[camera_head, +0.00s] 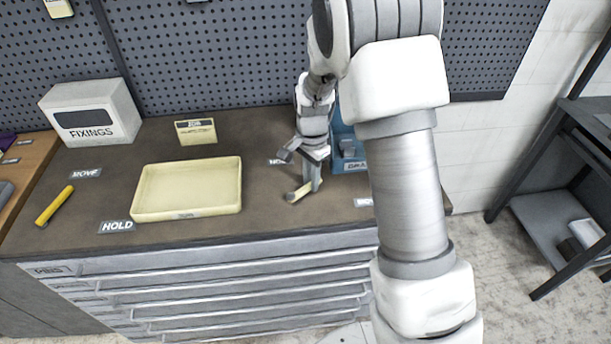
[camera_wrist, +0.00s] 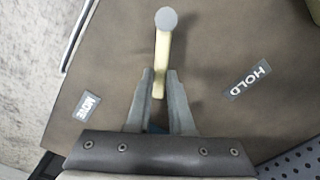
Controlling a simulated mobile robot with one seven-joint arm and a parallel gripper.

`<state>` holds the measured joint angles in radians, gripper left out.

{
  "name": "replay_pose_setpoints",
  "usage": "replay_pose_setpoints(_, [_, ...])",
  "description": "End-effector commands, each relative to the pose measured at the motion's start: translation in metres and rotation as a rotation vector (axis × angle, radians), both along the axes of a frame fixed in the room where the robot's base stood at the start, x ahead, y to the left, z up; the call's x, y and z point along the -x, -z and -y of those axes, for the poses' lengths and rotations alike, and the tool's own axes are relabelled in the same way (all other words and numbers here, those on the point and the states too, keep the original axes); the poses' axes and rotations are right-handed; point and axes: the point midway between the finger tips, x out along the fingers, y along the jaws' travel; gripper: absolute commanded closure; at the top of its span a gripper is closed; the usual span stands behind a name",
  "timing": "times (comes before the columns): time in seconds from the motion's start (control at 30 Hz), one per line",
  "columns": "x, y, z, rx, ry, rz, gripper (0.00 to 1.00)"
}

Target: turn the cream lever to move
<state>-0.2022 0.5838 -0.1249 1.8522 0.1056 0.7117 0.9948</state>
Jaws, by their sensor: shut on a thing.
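The cream lever (camera_head: 299,193) is a short bar with a grey round end, on the dark bench top right of the cream tray. In the wrist view the lever (camera_wrist: 162,48) runs up from between the fingers to its grey cap. My gripper (camera_head: 311,180) reaches down over the lever, and in the wrist view my gripper (camera_wrist: 160,84) is shut on the lever's near end. A MOVE label (camera_wrist: 89,106) lies left of the lever and a HOLD label (camera_wrist: 249,80) lies right of it in the wrist view.
A cream tray (camera_head: 140,214) and a yellow-handled lever (camera_head: 54,206) stand to the left. A blue bin (camera_head: 349,147) is close behind my gripper, partly hidden by my arm.

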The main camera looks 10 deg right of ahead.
Motion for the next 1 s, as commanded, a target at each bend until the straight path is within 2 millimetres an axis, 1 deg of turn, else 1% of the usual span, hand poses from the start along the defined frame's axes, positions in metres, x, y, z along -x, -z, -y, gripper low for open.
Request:
replay_pose_setpoints(0.2, [0.009, -0.002, 0.005, 0.001, 0.163, 0.003, 1.00])
replay_pose_setpoints(0.4, [0.015, -0.002, 0.008, 0.001, 0.268, 0.003, 1.00])
replay_pose_setpoints(0.67, [0.019, -0.001, 0.009, 0.000, 0.335, 0.002, 1.00])
replay_pose_setpoints(1.0, [0.020, -0.001, 0.010, -0.001, 0.348, 0.001, 1.00])
